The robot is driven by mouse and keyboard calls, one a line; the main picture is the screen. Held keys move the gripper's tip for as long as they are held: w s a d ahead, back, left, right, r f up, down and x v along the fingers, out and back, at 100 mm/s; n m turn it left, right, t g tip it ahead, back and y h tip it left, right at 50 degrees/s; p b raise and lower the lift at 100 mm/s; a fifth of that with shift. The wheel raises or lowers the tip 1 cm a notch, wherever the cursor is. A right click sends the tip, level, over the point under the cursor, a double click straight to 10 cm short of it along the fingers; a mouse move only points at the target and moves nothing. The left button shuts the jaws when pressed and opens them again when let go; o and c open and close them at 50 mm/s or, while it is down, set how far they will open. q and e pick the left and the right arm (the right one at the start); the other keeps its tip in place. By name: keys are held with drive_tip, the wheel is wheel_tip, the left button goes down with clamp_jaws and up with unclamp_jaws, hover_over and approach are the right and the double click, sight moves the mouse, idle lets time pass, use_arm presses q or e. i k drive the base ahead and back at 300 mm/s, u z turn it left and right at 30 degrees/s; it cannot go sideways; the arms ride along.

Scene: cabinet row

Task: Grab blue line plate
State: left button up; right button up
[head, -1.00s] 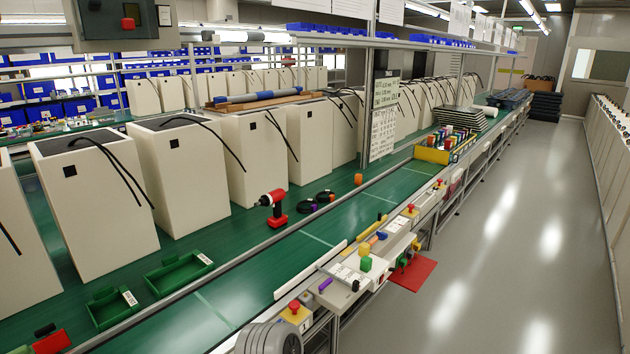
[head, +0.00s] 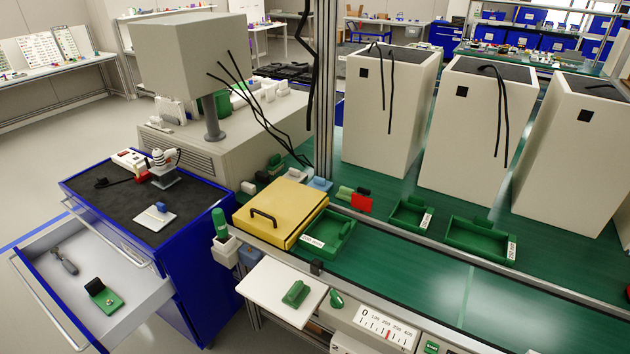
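I cannot tell for sure which thing is the blue line plate. A small white plate with a blue piece on it (head: 155,216) lies on the dark top of the blue tool cart (head: 130,225) at the left in the head view. A light blue block (head: 320,184) sits on the line behind the yellow lidded box (head: 281,212). Neither of my grippers shows in the head view.
The cart's open drawer (head: 88,283) juts out to the left, holding a green item and a dark tool. A metal post (head: 324,90) rises behind the yellow box. Floor at the far left is free.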

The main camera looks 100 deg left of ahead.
sight(160, 211)
drive_tip(key=u, duration=2.3)
drive_tip(key=i, duration=0.45)
drive_tip(key=u, duration=2.9)
drive_tip(key=i, duration=0.55)
